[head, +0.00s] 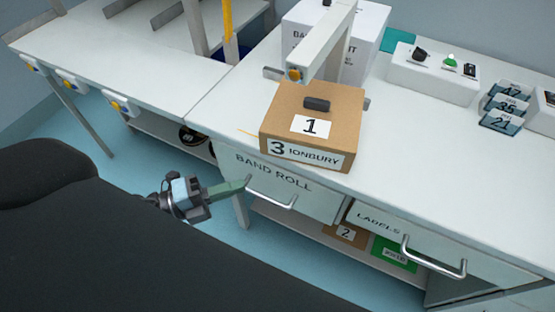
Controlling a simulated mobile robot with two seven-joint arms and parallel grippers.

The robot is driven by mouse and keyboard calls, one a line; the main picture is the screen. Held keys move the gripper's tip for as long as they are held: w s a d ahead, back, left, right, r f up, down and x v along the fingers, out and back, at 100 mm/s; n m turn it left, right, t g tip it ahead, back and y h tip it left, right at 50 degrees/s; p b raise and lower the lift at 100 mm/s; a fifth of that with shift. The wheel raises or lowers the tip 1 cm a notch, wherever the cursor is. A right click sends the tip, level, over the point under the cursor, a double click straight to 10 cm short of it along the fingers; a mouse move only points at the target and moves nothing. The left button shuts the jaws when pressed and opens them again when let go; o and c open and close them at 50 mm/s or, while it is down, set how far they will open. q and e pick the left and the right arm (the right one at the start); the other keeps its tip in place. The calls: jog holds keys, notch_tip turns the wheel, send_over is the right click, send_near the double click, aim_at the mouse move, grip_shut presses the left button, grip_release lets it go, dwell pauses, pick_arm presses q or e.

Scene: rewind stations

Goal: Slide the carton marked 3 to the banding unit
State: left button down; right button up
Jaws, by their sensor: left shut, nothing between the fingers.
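A brown carton (350,115) sits on the white counter, with a 1 on its top label and "3 IONBURY" on its front label. A dark block (316,103) lies on its top. The banding unit (368,30) is a white box with a grey arch (322,40) just behind the carton; the arch hides part of the unit's lettering. My left gripper (243,185) is shut and empty, below and left of the carton, near the "BAND ROLL" drawer front. The carton and the gripper are apart. My right gripper is not in view.
The "BAND ROLL" drawer (275,178) and "LABELS" drawer (375,222) have protruding handles. A box marked 2 (346,234) sits on the shelf beneath. A switch panel (432,75) and numbered cards (500,118) stand at the right. Counter right of the carton is clear.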

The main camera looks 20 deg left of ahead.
aim_at(282, 153)
pick_arm(q)
jog(key=shift+w+d+p, duration=0.3)
jog(key=shift+w+d, duration=0.7)
jog(key=shift+w, duration=0.65)
jog(key=shift+w+d+p, duration=0.35)
jog(key=shift+w+d, duration=0.65)
jog(key=shift+w, duration=0.7)
jog(key=shift+w+d+p, duration=0.3)
jog(key=shift+w+d, duration=0.7)
jog(key=shift+w, duration=0.65)
jog(key=shift+w+a+r, duration=0.1)
jog(key=shift+w+r, duration=0.05)
jog(key=shift+w, duration=1.25)
